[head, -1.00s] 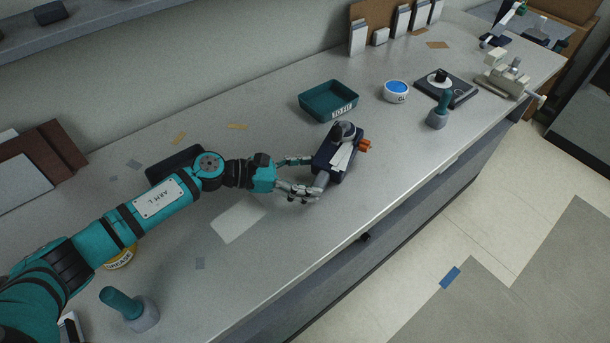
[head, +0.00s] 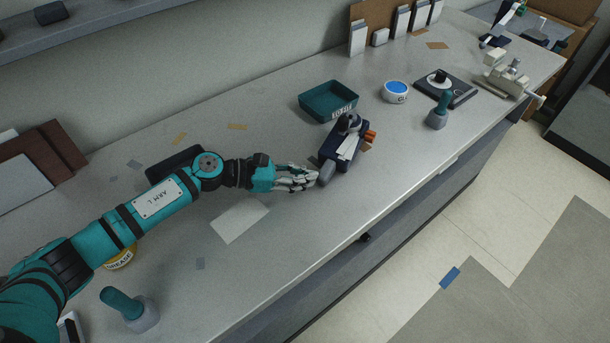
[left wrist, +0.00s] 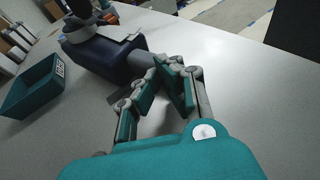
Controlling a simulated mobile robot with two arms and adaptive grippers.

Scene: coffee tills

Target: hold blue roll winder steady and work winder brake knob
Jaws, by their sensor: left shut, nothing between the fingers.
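The blue roll winder (head: 331,152) is a dark navy body lying on the counter, with a grey rounded end (head: 326,174) towards my arm. On its far side is an orange knob (head: 370,135), which may be the brake knob. My left gripper (head: 314,178) is shut and empty, its fingertips right at the grey end; I cannot tell whether they touch it. In the left wrist view the shut fingers (left wrist: 165,62) are in front of the winder (left wrist: 100,57) and partly cover its grey end. My right gripper is not in view.
A teal tray (head: 312,111) stands behind the winder. A blue-topped tub (head: 396,92), a teal-handled tool (head: 440,110) and a black plate (head: 460,93) are to the right. A flat pale sheet (head: 238,218) lies in front of my forearm. The counter's front edge is clear.

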